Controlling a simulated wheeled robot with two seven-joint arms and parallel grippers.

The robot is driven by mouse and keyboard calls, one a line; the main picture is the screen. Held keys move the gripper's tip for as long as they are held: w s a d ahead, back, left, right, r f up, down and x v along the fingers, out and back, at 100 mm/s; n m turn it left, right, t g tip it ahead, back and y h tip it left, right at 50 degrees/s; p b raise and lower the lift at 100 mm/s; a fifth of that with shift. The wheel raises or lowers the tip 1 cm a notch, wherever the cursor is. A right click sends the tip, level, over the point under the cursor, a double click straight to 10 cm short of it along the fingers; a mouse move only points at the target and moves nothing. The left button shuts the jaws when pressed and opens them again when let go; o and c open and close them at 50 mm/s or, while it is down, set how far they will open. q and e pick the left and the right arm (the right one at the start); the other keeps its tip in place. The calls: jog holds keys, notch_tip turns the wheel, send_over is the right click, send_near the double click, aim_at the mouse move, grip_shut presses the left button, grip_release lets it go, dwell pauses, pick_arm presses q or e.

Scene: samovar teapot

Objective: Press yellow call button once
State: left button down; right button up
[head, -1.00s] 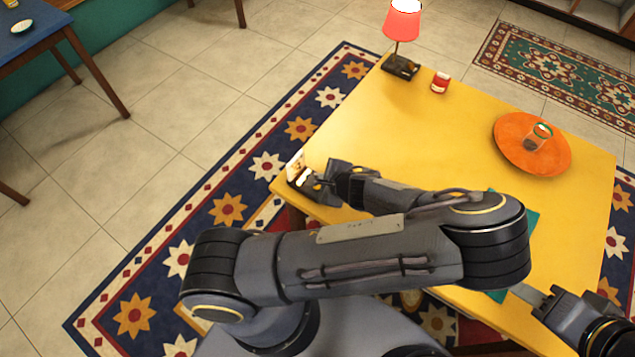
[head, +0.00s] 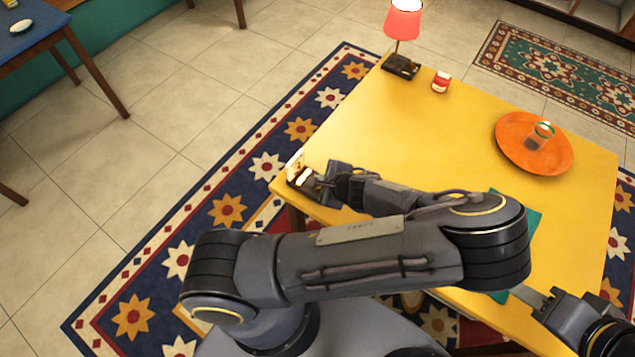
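A small dark holder (head: 298,178) with white items and an upright card stands at the left corner of the yellow table. My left gripper (head: 322,182) is right at this holder, overlapping its right side. Its fingers are too small and dark to tell open from shut, and I cannot tell whether it touches the holder. I cannot make out a yellow call button clearly; the area at the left fingertips is partly hidden. My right gripper (head: 528,296) is over the table's front edge at the lower right, with one flat grey finger showing and nothing visible in it.
The yellow table (head: 420,135) has a red-shaded lamp (head: 402,25), a red jar (head: 440,82), and an orange plate (head: 520,160) with a glass (head: 541,134). A teal mat (head: 532,222) lies partly under my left arm. The table's middle is clear.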

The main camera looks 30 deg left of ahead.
pick_arm(q)
jog(key=shift+f+b, duration=0.3)
jog(key=shift+f, duration=0.05)
dwell(0.5)
jog(key=shift+r+p, duration=0.6)
jog(key=shift+r, duration=0.2)
notch_tip(320, 180, up, 5)
jog(key=p, duration=0.4)
jog(key=shift+r, duration=0.1)
dwell(0.6)
